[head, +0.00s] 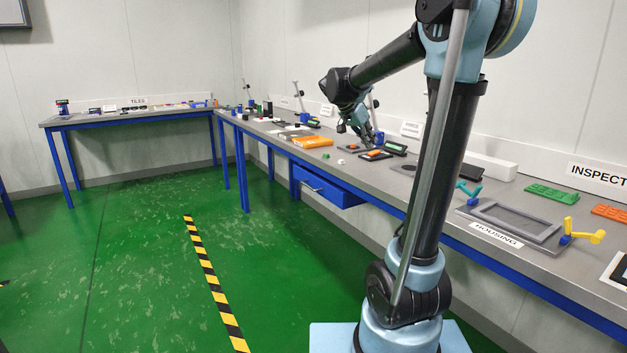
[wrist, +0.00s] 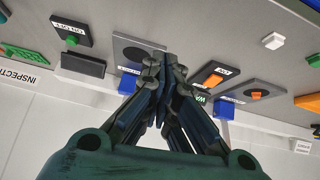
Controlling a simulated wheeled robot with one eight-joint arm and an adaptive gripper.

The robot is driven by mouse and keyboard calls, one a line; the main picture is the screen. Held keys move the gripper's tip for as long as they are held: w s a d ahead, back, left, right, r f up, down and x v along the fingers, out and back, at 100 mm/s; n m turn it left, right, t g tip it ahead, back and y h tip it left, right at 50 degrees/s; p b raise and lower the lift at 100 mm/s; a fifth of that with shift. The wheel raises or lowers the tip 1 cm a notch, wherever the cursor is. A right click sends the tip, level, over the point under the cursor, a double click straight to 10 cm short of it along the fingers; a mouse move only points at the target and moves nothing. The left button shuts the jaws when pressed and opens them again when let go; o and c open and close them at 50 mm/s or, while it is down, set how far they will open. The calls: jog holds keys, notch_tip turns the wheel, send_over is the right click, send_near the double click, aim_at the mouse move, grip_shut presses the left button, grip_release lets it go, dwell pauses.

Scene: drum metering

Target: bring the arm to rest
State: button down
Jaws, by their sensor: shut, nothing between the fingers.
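My arm rises at the right of the head view and reaches out over the long workbench (head: 455,215). My gripper (head: 368,143) hangs at the arm's end above the bench, near small devices at its middle. In the wrist view my gripper (wrist: 166,62) fills the centre, its fingers shut together with nothing between them. The bench top lies beyond the fingertips; the exact gap between them and the bench cannot be told.
Near the gripper are an orange switch (wrist: 213,80), a panel with a green button (wrist: 72,40) and a white block (wrist: 273,40). An orange tray (head: 312,142), a blue drawer (head: 325,187) and a grey housing fixture (head: 515,222) line the bench. The green floor (head: 130,250) is open at left.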

jog(key=s+f+n+y, duration=0.2)
jog(key=s+f+n, duration=0.1)
jog(key=s+f, duration=0.5)
jog(key=s+f+n+g+y, duration=0.1)
jog(key=s+f+n, duration=0.3)
jog(key=s+f, duration=0.4)
jog(key=s+f+n+y, duration=0.3)
jog(key=s+f, duration=0.5)
jog(key=s, duration=1.1)
jog(key=shift+a+n+g+y, duration=0.3)
jog(key=shift+a+n+g, duration=0.15)
jog(key=shift+n, duration=0.15)
jog(key=shift+s, duration=0.1)
jog(key=shift+w+f, duration=0.15)
jog(key=shift+w, duration=0.3)
